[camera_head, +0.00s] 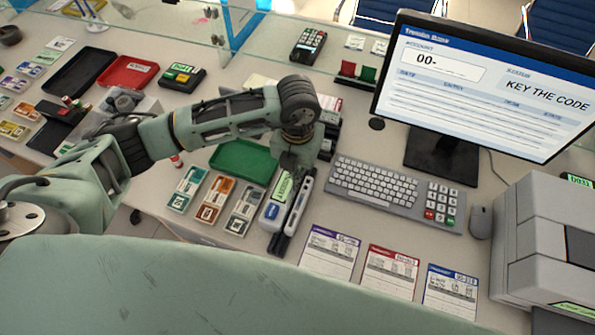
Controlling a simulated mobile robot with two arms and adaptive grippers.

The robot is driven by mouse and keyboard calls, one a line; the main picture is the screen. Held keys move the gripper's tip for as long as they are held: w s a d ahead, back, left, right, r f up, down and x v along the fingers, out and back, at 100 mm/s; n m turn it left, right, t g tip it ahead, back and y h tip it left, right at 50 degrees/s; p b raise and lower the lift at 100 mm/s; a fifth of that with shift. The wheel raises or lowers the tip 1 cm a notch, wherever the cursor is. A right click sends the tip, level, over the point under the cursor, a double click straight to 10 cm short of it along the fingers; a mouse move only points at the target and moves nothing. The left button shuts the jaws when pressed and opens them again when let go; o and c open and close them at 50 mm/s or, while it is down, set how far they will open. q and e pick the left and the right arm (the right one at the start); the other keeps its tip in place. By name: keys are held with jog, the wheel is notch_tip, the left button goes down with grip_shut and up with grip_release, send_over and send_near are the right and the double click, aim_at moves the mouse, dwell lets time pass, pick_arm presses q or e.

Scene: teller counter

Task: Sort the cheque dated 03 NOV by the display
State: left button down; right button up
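The display (485,85) stands at the upper right and reads "00-" under account and "KEY THE CODE" under status. Three paper slips lie in a row at the front: purple-headed (329,254), red-headed (389,273) and blue-headed (451,292). Their small print, including any date, is too small to read. My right gripper is not in view.
A keyboard with a keypad (395,192) and a mouse (480,221) lie below the display. A grey machine (545,235) stands at the right. Left are a green tray (243,160), a red tray (128,72), a black tray (78,72) and several small cards.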

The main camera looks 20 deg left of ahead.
pick_arm(q)
jog(key=shift+r+p, duration=1.5)
jog(key=shift+r, duration=1.05)
jog(key=shift+w+a+f, duration=0.1)
